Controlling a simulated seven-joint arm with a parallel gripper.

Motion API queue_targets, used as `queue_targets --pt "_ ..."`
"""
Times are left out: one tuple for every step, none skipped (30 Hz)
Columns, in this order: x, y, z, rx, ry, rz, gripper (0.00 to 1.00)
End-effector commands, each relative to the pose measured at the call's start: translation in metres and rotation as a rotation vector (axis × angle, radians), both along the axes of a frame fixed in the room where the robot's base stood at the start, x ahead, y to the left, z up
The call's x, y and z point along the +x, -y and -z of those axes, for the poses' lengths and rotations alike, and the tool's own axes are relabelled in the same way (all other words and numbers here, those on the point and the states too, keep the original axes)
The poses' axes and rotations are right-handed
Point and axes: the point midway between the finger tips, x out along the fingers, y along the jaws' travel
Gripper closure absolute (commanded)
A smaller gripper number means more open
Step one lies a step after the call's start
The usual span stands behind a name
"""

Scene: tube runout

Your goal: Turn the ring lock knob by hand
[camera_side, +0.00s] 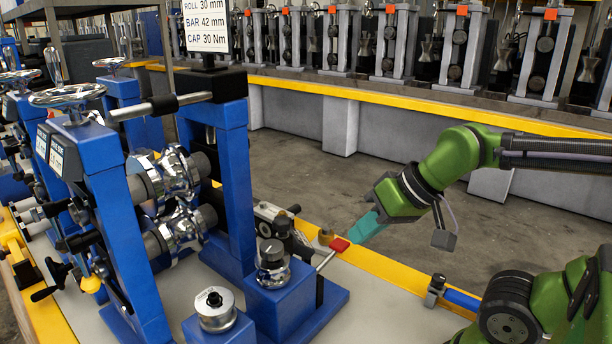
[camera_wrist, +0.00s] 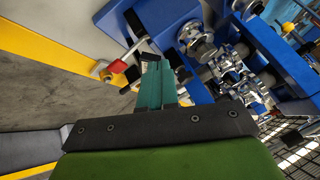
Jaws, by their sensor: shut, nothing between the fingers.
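My gripper (camera_side: 352,238) has teal fingers and is shut with nothing between them; it also shows in the wrist view (camera_wrist: 155,64). Its tips are close to a red-ended lever (camera_side: 340,244) on a thin silver rod. In the wrist view the red end (camera_wrist: 118,66) lies left of the fingertips, with a gap in the picture. A small brass knob (camera_side: 326,234) stands just behind the red end. A chrome ringed part with a dark top (camera_side: 272,254) sits on a blue block. I cannot tell which of these is the ring lock knob. Contact with the fingers is unclear.
The blue roll stand (camera_side: 228,180) with chrome rolls (camera_side: 178,190) rises at the left. A silver capped cylinder (camera_side: 215,308) stands in front. A blue-handled tool (camera_side: 460,298) lies by the yellow edge.

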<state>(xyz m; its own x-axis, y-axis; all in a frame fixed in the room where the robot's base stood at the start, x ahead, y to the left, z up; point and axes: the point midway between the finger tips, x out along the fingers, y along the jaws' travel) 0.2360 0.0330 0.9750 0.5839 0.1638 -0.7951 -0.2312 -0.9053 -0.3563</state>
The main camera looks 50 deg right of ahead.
Motion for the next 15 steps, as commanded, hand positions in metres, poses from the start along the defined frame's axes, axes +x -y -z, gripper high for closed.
queue_targets --pt "0.0 0.0 0.0 0.0 0.0 0.0 1.0" --pt "0.0 0.0 0.0 0.0 0.0 0.0 1.0" --pt "0.0 0.0 0.0 0.0 0.0 0.0 1.0" --pt "0.0 0.0 0.0 0.0 0.0 0.0 1.0" --pt "0.0 0.0 0.0 0.0 0.0 0.0 1.0" --pt "0.0 0.0 0.0 0.0 0.0 0.0 1.0" --pt "0.0 0.0 0.0 0.0 0.0 0.0 1.0" --pt "0.0 0.0 0.0 0.0 0.0 0.0 1.0" --pt "0.0 0.0 0.0 0.0 0.0 0.0 0.94" --pt "0.0 0.0 0.001 0.0 -0.003 -0.002 0.89" --pt "0.001 -0.001 0.002 0.0 -0.01 -0.002 0.85" --pt "0.001 -0.001 0.006 0.0 -0.027 -0.005 0.79" --pt "0.004 -0.002 0.008 -0.001 -0.04 -0.008 0.74" --pt "0.007 -0.003 0.009 -0.003 -0.051 -0.012 0.69" --pt "0.015 -0.003 0.008 -0.012 -0.067 -0.019 0.63"
